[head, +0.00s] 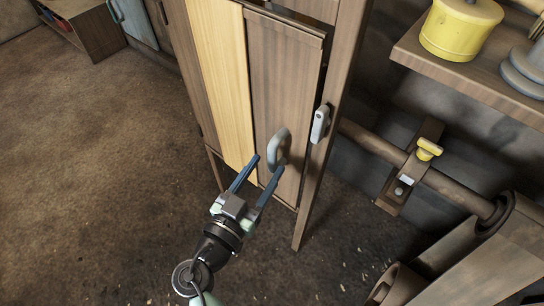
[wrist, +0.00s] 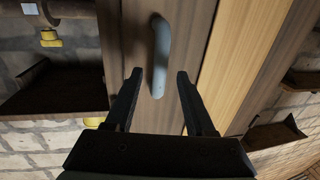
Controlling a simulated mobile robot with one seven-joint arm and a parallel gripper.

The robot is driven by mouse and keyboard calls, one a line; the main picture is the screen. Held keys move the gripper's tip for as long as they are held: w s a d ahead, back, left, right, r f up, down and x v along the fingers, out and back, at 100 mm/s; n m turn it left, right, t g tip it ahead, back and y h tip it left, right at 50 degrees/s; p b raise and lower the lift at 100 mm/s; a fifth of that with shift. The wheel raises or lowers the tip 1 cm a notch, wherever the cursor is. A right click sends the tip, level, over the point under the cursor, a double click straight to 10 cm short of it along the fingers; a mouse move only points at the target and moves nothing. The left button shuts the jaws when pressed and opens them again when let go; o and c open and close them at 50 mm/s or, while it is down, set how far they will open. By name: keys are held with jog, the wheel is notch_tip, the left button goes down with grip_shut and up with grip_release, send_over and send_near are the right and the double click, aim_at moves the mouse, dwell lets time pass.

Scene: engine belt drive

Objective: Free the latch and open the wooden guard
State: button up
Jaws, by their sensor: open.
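The wooden guard (head: 285,85) is a dark brown plank panel with a pale yellow plank (head: 222,70) to its left. A grey loop handle (head: 280,148) is on its lower right part, and it also shows in the wrist view (wrist: 161,50). A small grey latch (head: 320,123) stands nearly upright at the post beside the guard's right edge; I cannot tell whether it overlaps the guard. A dark gap runs along that edge. My gripper (head: 267,164) is open and empty, just in front of the handle. In the wrist view its fingertips (wrist: 159,75) lie either side of the handle's lower end.
A wooden post (head: 319,175) stands right of the guard. Beyond it are a shaft (head: 372,139) with a yellow-topped bracket (head: 428,149), and a shelf (head: 470,78) holding a yellow container (head: 458,30). The brown floor (head: 110,160) at left is open.

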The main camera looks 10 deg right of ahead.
aim_at(270, 162)
jog(key=shift+x, duration=1.9)
grip_shut()
